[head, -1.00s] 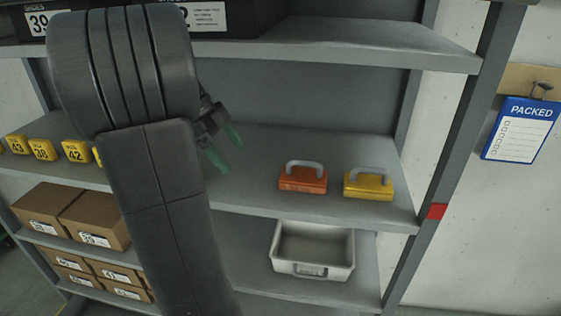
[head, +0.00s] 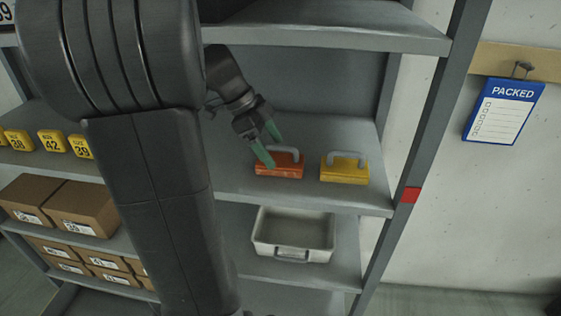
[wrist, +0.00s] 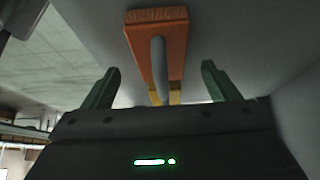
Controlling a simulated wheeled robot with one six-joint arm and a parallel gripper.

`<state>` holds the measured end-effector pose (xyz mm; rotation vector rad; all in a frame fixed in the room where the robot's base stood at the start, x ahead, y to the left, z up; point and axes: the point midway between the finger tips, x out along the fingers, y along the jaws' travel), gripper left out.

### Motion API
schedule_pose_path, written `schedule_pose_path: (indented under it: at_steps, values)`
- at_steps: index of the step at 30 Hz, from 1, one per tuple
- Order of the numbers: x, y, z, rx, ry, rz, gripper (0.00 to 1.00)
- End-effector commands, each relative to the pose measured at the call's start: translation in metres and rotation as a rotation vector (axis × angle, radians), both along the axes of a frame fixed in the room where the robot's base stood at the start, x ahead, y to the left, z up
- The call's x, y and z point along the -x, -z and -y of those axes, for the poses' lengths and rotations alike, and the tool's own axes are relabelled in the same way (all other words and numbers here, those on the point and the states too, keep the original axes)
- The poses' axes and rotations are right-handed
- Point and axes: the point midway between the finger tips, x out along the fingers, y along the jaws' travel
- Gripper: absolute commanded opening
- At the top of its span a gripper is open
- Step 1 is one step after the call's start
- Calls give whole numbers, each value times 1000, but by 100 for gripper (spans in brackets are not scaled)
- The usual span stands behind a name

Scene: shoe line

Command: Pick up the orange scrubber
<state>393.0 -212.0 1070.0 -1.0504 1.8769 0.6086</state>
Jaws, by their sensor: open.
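The orange scrubber (head: 279,170) is a block with a grey handle on top, standing on the middle shelf (head: 235,184). My gripper (head: 269,147), with green fingers, is open and just above and in front of it in the head view. One finger hides part of the scrubber's left side. In the wrist view the orange scrubber (wrist: 157,42) lies ahead, with its grey handle pointing between the two open fingertips (wrist: 159,84). Nothing is between the fingers. I cannot tell whether a finger touches the scrubber.
A yellow scrubber (head: 344,169) with a grey handle stands close to the right. A pale grey bin (head: 293,250) sits on the shelf below. Yellow number blocks (head: 52,141) stand to the left. A shelf post (head: 416,170) bounds the right side, and an upper shelf (head: 330,36) lies above.

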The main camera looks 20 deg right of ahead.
Motion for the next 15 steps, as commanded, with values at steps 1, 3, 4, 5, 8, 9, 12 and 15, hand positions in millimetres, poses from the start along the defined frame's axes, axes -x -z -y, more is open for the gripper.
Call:
schedule_pose_path:
  at_steps: [1, 3, 4, 5, 8, 9, 12, 15]
  values:
    - [3, 9, 4, -1, 1, -4, 82]
    - [6, 18, 8, 0, 2, -4, 82]
    - [7, 21, 10, -1, 1, -3, 82]
    - [7, 23, 11, 0, 1, -2, 82]
    - [8, 28, 13, 1, -1, -1, 82]
    - [8, 28, 13, 0, -1, 0, 82]
    - [8, 28, 13, 0, -1, 0, 82]
    - [8, 28, 13, 0, -1, 0, 78]
